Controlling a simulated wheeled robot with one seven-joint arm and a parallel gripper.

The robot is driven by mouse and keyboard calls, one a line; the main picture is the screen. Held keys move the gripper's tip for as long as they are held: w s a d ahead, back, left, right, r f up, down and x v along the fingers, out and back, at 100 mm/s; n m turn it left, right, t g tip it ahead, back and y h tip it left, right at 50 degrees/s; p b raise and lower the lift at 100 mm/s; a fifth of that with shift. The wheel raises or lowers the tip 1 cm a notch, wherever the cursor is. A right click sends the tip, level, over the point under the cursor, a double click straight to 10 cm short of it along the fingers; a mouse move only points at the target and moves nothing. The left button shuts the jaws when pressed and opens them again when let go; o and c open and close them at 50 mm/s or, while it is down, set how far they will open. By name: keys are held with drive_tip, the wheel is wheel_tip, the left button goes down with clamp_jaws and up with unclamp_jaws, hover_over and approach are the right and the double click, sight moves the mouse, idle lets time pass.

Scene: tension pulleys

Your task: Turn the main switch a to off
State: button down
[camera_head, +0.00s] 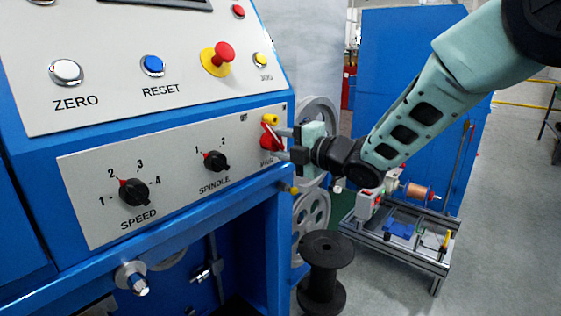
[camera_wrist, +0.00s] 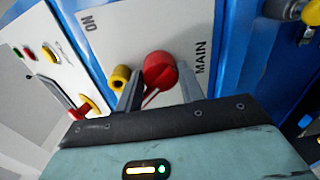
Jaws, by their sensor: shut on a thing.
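The main switch (camera_head: 268,138) is a red rotary knob at the right end of the lower light panel, and its label is partly hidden by my gripper. In the wrist view the red switch (camera_wrist: 160,72) sits beside the word MAIN, with a yellow cylindrical part (camera_wrist: 119,77) next to it. My gripper (camera_head: 278,143) reaches the switch from the right. In the wrist view its fingers (camera_wrist: 160,92) are on both sides of the red handle and shut on it.
The blue machine panel holds a SPINDLE knob (camera_head: 215,160) and a SPEED knob (camera_head: 133,191) left of the switch. Above are a red mushroom button (camera_head: 224,52), a blue RESET button (camera_head: 152,65) and a white ZERO button (camera_head: 66,72). A black spool (camera_head: 326,270) stands below my gripper.

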drive_tip(key=shift+f+n+b, duration=0.2)
drive_tip(key=shift+n+b, duration=0.4)
drive_tip(key=shift+b, duration=0.2)
drive_tip(key=shift+n, duration=0.3)
drive_tip(key=c, duration=0.9)
unclamp_jaws()
drive_tip(key=shift+s+a, duration=0.1)
drive_tip(key=shift+r, duration=0.15)
drive_tip(key=shift+d, duration=0.2)
